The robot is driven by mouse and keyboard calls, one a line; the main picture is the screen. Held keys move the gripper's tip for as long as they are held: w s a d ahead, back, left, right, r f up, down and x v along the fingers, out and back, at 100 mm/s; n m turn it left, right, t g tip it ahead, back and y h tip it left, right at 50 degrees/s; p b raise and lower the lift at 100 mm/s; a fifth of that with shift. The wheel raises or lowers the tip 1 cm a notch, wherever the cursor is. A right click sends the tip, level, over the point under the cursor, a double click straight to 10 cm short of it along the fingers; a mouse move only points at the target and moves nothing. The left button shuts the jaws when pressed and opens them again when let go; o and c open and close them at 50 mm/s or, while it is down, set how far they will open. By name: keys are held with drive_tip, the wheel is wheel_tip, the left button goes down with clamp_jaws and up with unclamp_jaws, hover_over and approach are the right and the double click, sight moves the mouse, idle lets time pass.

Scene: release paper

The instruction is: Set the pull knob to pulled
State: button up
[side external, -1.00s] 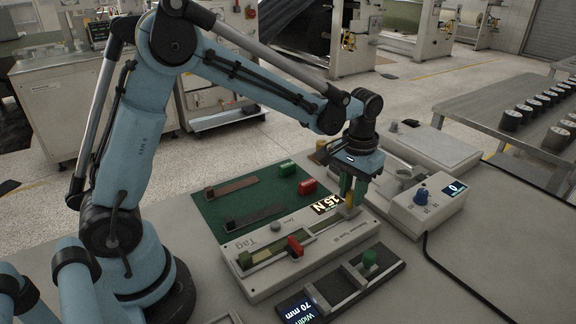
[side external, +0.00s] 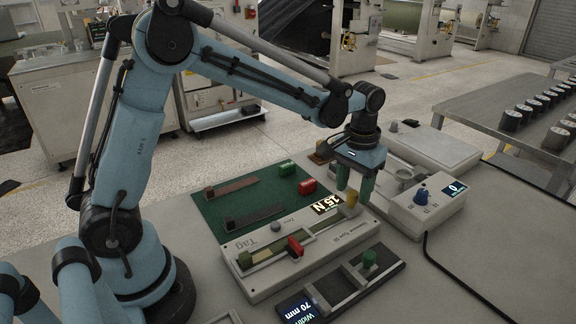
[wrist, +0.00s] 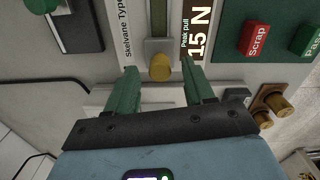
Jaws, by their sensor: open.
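A yellow knob (side external: 351,198), which looks like the pull knob, stands at the far right end of the slot on the pale tester (side external: 262,285). It also shows in the wrist view (wrist: 160,67). My gripper (side external: 354,191) is open above the knob, with one green finger to each side of it. In the wrist view my fingertips (wrist: 159,69) are spread clear of the knob on both sides, and the gripper holds nothing. A peak pull display (side external: 326,203) beside the knob reads 15 N.
A red handle (side external: 295,246) sits on the tester's front slot. A green mat (side external: 222,208) lies behind, with red and green buttons nearby. A width gauge with a green knob (side external: 369,258) is in front.

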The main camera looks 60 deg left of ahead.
wheel_tip(320, 180, up, 11)
idle(0.4)
drive_tip(key=shift+s, duration=0.1)
drive_tip(key=t, duration=0.4)
approach(353, 193)
drive_tip(key=s+a+r, duration=0.2)
drive_tip(key=s+r, duration=0.2)
drive_tip(key=s+a+f+m+t, duration=0.1)
drive_tip(key=s+f+t, duration=0.2)
drive_tip(key=s+f, duration=0.2)
drive_tip(key=shift+s+a+m, duration=0.3)
drive_tip(key=shift+s+m, duration=0.1)
drive_tip(key=shift+s, duration=0.65)
